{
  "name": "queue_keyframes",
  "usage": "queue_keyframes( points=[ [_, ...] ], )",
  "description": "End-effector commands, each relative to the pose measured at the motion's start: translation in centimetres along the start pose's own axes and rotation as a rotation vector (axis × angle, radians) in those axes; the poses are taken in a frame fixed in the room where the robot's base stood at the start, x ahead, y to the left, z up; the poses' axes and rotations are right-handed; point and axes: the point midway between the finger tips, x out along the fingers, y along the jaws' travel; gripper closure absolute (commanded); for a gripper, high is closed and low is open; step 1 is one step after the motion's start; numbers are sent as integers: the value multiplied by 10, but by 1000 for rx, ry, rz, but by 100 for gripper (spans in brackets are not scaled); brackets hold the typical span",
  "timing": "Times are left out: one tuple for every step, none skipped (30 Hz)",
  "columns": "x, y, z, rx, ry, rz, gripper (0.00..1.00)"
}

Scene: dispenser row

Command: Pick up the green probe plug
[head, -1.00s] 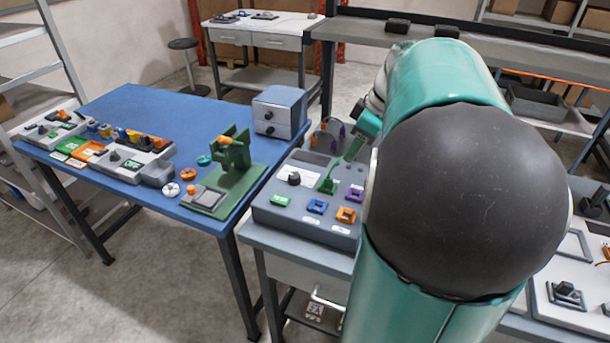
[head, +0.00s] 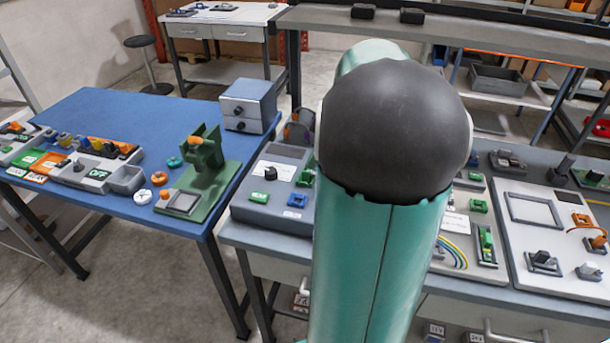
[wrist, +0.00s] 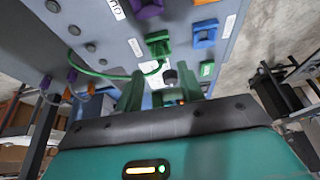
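In the wrist view my gripper (wrist: 161,92) has its two dark green fingers apart, with the grey panel showing between them. A green cable (wrist: 105,74) runs from the left to a green block-like part (wrist: 158,45) on the panel, just beyond the fingertips. I cannot tell whether this part is the probe plug, its socket, or both together. In the head view a green part (head: 305,177) shows on the grey console (head: 262,214), partly behind my arm. My gripper is hidden by the arm there.
Blue (wrist: 205,33) and purple (wrist: 149,8) sockets flank the green part. Purple probes (wrist: 72,81) stand at the left of the wrist view. A blue table (head: 110,115) with a green fixture stands left of the console.

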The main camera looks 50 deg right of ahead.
Motion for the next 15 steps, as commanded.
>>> queue_keyframes(
  points=[
    [4, 0, -1, -1, 0, -1, 62],
    [6, 0, -1, -1, 0, -1, 62],
    [11, 0, -2, -1, 0, -3, 62],
    [15, -1, -2, -1, 0, -4, 62],
    [20, -1, -1, 0, 0, -4, 62],
    [27, -1, -1, 0, 0, -5, 62],
    [32, -1, -2, 0, 0, -5, 62],
    [36, -1, -2, -1, 1, -4, 62],
    [42, -1, -2, -1, 1, -4, 62],
    [46, -1, -2, -1, 1, -3, 62],
    [49, -1, -3, -1, 1, -3, 62],
    [52, -1, -3, -1, 1, -4, 62],
    [54, -1, -3, -1, 1, -3, 62],
    [55, 0, -3, -1, 1, -2, 62],
    [55, 0, -3, -1, 1, -1, 62]
  ],
)
